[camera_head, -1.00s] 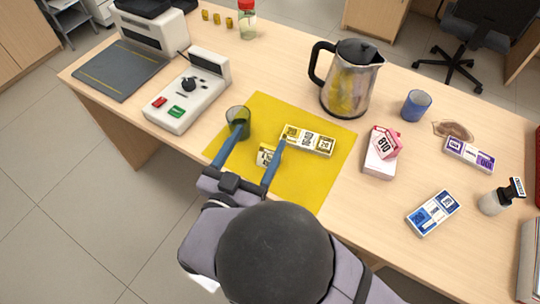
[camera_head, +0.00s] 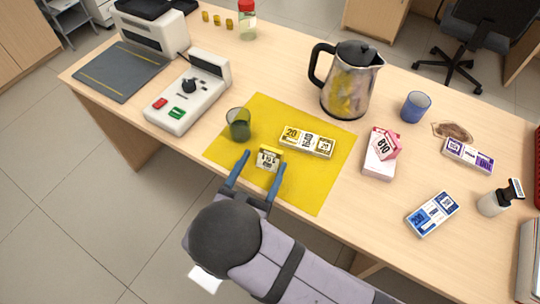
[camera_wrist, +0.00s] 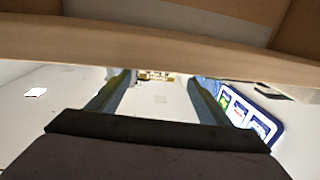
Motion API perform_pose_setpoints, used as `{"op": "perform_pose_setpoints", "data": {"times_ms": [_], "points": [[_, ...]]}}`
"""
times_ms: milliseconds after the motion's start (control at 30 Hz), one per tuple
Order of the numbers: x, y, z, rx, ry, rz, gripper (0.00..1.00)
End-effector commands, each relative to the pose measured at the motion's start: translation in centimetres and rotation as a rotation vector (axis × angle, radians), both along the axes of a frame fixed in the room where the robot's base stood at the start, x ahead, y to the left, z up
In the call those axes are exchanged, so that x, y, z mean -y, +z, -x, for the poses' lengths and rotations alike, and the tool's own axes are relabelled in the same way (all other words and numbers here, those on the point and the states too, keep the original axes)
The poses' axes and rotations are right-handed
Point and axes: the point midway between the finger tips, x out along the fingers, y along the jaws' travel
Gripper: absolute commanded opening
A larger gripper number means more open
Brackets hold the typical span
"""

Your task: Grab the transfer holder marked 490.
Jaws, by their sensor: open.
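A small white-and-yellow holder (camera_head: 268,158) stands on the yellow mat (camera_head: 318,185) near its front edge. Its printed number is too small to read surely. My gripper (camera_head: 264,161) is open, with its two blue fingertips close to either side of this holder. I cannot tell whether they touch it. A pink-and-white holder (camera_head: 380,165), whose top reads 810, stands right of the mat. In the wrist view my open fingers (camera_wrist: 158,84) point forward, with a small yellowish patch between their tips. No number 490 is clearly legible.
A yellow-and-white strip (camera_head: 307,141) and a green cup (camera_head: 238,124) are on the mat behind my gripper. A kettle (camera_head: 348,85) stands behind. A blue block (camera_head: 432,213), purple block (camera_head: 469,154) and blue cup (camera_head: 416,106) lie to the right.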

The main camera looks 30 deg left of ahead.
Motion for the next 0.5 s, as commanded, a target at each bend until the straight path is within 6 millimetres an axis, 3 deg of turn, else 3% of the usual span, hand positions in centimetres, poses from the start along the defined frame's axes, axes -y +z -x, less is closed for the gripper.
{"op": "perform_pose_setpoints", "data": {"times_ms": [167, 500], "points": [[0.0, 0.1, -0.4, 0.0, 0.0, 0.0, 0.72], [0.0, 0.6, -4.3, -0.001, -0.003, 0.001, 0.72]]}}
